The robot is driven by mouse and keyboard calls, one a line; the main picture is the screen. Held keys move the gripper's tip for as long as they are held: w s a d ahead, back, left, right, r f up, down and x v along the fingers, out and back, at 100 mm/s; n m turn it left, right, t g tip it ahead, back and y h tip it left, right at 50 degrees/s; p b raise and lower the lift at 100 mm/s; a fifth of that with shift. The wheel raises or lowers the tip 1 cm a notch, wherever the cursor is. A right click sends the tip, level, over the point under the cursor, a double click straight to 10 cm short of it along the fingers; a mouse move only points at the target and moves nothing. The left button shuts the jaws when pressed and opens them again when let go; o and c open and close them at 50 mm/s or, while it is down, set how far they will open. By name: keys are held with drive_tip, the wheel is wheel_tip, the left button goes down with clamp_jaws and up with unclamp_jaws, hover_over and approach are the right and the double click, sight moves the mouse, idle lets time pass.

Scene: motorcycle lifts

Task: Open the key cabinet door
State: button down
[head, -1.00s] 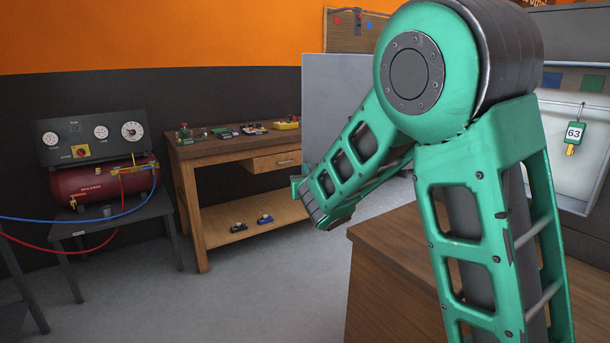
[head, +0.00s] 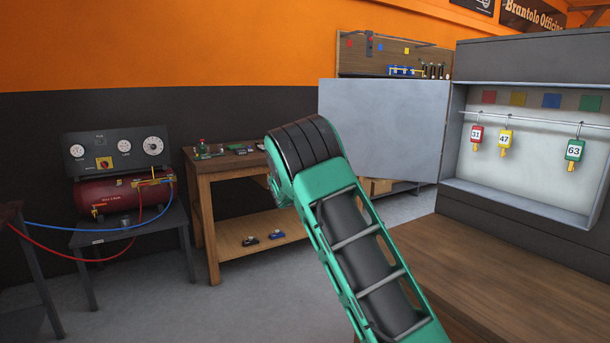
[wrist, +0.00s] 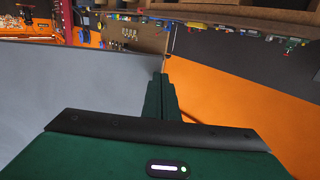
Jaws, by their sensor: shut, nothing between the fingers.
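The key cabinet (head: 540,62) stands at the right in the head view, with its front open. Its grey door (head: 385,125) is swung out to the left, standing well away from the opening. Inside, a red tag 31 (head: 476,135), a yellow tag 47 (head: 505,139) and a green tag 63 (head: 574,150) hang on a rail. My gripper (wrist: 158,78) shows in the wrist view with its fingers together and nothing between them. In the head view my arm link hides the gripper. A flat grey surface lies left of the fingers in the wrist view; I cannot tell whether they touch it.
A wooden counter (head: 500,275) lies in front of the cabinet. A wooden workbench (head: 205,172) with small items stands at the back middle. A red compressor (head: 115,197) with hoses stands on a dark table at left. The grey floor between is open.

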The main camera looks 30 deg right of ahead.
drive_tip(key=shift+x, duration=0.85)
drive_tip(key=w+a+v, duration=0.1)
drive_tip(key=v, duration=1.1)
drive_tip(key=s+d+f+m+g+y, duration=0.1)
drive_tip(key=s+d+f+g, duration=0.2)
drive_tip(key=s, duration=0.6)
drive_tip(key=s+d+f+m+g+y, duration=0.1)
drive_tip(key=s+d+f+g, duration=0.2)
drive_tip(key=s, duration=0.5)
drive_tip(key=s+d+f+g+y, duration=0.2)
drive_tip(key=s+d, duration=0.2)
drive_tip(key=s, duration=0.5)
drive_tip(key=s+a+f+n+g+y, duration=0.1)
drive_tip(key=s+a, duration=0.4)
drive_tip(key=s, duration=0.6)
drive_tip(key=s+a+f+n+g+y, duration=0.1)
drive_tip(key=s+a+f+g+y, duration=0.1)
drive_tip(key=s, duration=0.9)
drive_tip(key=s+a+f+n+g+y, duration=0.1)
drive_tip(key=s+a+f+g+y, duration=0.1)
drive_tip(key=s+a, duration=0.6)
drive_tip(key=s+g+y, duration=0.1)
drive_tip(key=s+y, duration=0.1)
drive_tip(key=s, duration=0.2)
drive_tip(key=shift+f+y, duration=0.3)
drive_tip(key=shift+f, duration=0.1)
